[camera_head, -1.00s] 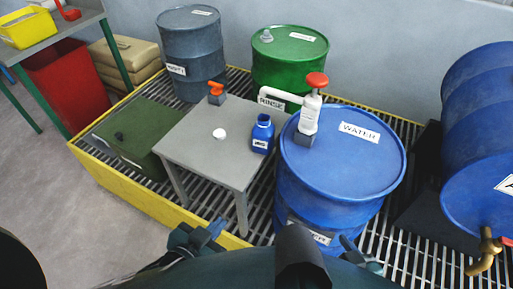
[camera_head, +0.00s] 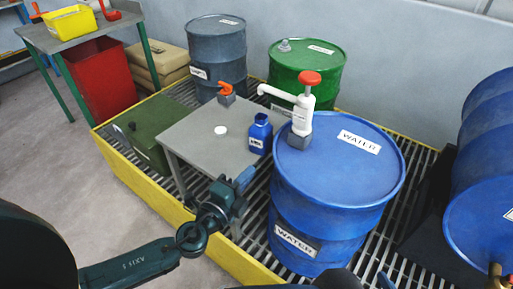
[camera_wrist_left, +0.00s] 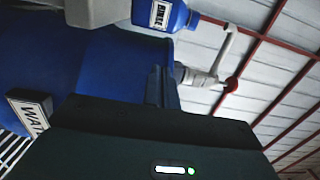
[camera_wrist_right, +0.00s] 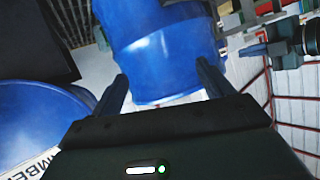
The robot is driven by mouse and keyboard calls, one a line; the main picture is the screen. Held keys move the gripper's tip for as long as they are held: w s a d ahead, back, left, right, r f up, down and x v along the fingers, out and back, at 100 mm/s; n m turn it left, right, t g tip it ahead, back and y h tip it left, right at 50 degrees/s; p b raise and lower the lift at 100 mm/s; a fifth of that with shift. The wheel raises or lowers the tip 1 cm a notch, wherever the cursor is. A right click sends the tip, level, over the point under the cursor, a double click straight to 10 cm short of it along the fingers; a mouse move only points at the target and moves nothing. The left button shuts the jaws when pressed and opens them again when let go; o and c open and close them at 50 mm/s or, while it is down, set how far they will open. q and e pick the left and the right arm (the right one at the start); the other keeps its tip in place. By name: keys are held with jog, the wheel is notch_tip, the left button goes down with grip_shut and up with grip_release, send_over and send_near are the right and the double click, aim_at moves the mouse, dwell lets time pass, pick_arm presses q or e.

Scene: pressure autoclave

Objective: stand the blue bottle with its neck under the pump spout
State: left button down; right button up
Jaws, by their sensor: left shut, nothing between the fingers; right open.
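The blue bottle (camera_head: 260,134) stands upright on the grey table, beside the blue water drum; its neck looks open. It also shows in the left wrist view (camera_wrist_left: 160,15). The white pump (camera_head: 302,112) with a red knob stands on the drum. Its spout (camera_head: 270,90) points left, above and behind the bottle in the head view; whether it lines up with the neck I cannot tell. My left gripper (camera_head: 243,178) is shut and empty, by the table's front edge, below the bottle. My right gripper (camera_wrist_right: 162,72) is open and empty, facing a blue drum.
The grey table (camera_head: 190,150) holds a white cap (camera_head: 220,130) and an orange-handled tap (camera_head: 226,92). The water drum (camera_head: 335,190) stands close on its right. Green (camera_head: 310,65) and grey (camera_head: 217,50) drums stand behind. A yellow-edged grate (camera_head: 150,185) lies below.

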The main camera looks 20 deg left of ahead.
aim_at(258, 140)
pick_arm(q)
jog(key=w, duration=0.8)
jog(key=shift+w, duration=0.35)
jog(key=shift+w+a, duration=0.1)
jog(key=shift+w, duration=0.2)
pick_arm(e)
jog(key=shift+w+a+f, duration=0.25)
jog(key=shift+w+f, duration=0.05)
jog(key=shift+w, duration=0.05)
pick_arm(q)
jog(key=shift+w+a+f+b, duration=0.2)
jog(key=shift+w+a+b, duration=0.2)
jog(key=shift+w+b, duration=0.2)
jog(key=shift+w+a, duration=0.2)
jog(key=shift+w, duration=0.2)
jog(key=shift+r, duration=0.2)
pick_arm(e)
jog(key=shift+s+d+r, duration=0.2)
jog(key=shift+d+r, duration=0.15)
jog(key=shift+d, duration=0.15)
